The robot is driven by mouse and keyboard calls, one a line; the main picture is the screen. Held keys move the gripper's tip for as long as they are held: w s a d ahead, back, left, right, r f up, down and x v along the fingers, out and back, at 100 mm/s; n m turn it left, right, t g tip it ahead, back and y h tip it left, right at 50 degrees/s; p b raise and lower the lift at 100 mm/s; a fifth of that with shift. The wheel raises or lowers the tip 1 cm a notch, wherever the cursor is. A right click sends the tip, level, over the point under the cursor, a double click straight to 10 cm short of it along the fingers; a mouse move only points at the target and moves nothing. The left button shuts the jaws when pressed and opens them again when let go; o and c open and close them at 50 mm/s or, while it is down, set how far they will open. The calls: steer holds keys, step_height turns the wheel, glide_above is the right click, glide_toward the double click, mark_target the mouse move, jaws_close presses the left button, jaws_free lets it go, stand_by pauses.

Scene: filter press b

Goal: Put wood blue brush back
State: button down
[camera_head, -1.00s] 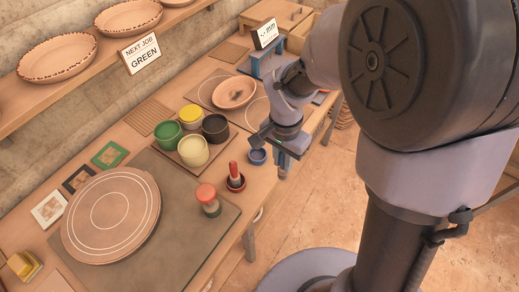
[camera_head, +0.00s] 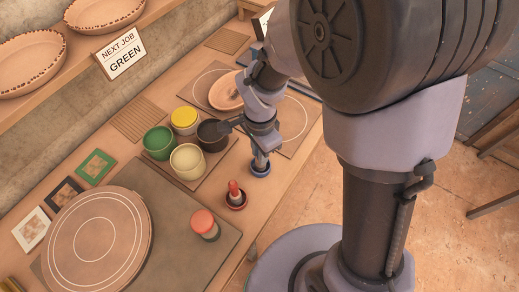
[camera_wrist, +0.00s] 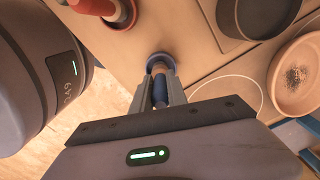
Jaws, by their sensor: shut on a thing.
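My gripper (camera_head: 262,152) is shut on the wood blue brush and points down over the small blue cup (camera_head: 260,170). In the wrist view the brush (camera_wrist: 159,90) stands between the two fingers, a dark blue band between them and a pale wooden part beyond. Its far end lines up with the opening of the blue cup (camera_wrist: 161,58). I cannot tell how deep the brush sits in the cup. In the head view the gripper hides most of the brush.
A red cup (camera_head: 236,203) holding a red-topped tool stands near the blue cup. Green, yellow, cream and black pots (camera_head: 212,137) stand behind. A terracotta dish (camera_head: 226,90) lies beyond. A large round board (camera_head: 97,240) and a red-lidded jar (camera_head: 204,224) are front left.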

steer(key=shift+f, duration=0.3)
steer(key=shift+f, duration=0.15)
steer(key=c, duration=1.3)
jaws_free()
steer(key=shift+w, duration=0.1)
